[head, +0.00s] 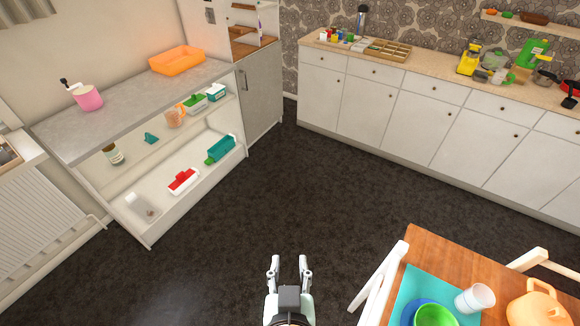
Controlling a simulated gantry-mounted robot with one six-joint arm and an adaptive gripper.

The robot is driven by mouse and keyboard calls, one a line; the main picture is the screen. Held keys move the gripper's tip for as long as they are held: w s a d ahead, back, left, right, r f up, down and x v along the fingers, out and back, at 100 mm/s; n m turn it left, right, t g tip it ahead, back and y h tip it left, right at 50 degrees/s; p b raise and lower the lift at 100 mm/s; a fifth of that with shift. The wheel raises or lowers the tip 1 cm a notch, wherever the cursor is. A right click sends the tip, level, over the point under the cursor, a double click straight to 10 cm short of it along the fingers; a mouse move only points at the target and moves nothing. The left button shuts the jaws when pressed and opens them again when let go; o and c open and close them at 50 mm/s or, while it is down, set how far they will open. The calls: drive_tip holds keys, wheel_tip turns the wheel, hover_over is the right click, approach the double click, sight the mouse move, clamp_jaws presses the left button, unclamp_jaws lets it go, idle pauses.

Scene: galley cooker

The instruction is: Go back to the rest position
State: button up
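My gripper (289,262) is at the bottom centre of the head view, over the dark floor (240,215). Its two fingers point up the picture and stand apart, with nothing between them. No object touches it. The gripper is well clear of the shelf unit on the left and to the left of the dining table.
A grey-topped shelf unit (118,118) at left bears an orange tray (177,60) and a pink pot (88,97). White cabinets (390,112) line the back right. A wooden table (440,255) and white chair (385,285) stand at lower right. The middle floor is free.

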wheel_tip(320, 180, up, 31)
drive_tip(key=p, duration=2.9)
drive_tip(key=shift+d+f, duration=0.15)
